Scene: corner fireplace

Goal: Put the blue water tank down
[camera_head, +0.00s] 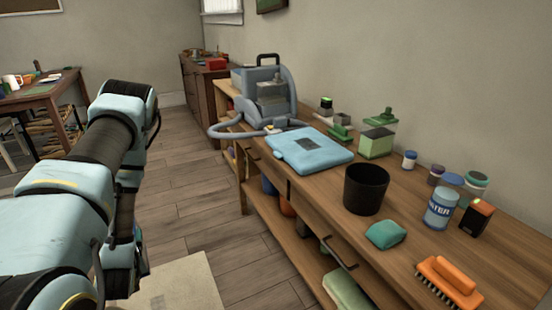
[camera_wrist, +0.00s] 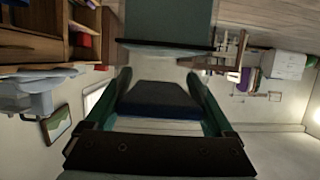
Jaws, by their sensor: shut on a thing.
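In the wrist view my gripper (camera_wrist: 158,88) is shut on a dark, bluish block, which I take to be the blue water tank (camera_wrist: 158,98). The block sits between the two green fingers, and its face is in shadow. It is held in the air, clear of any surface that I can see. In the head view my arm fills the left side, and neither my gripper nor the held tank can be made out there. The wooden workbench (camera_head: 418,243) runs along the wall at the right.
The bench holds a grey machine with a hose (camera_head: 270,95), a flat light-blue case (camera_head: 310,150), a black cup (camera_head: 365,188), a teal cloth (camera_head: 385,234), an orange brush (camera_head: 450,282) and several jars. Bare wood shows at its front right. A table (camera_head: 40,92) stands far left.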

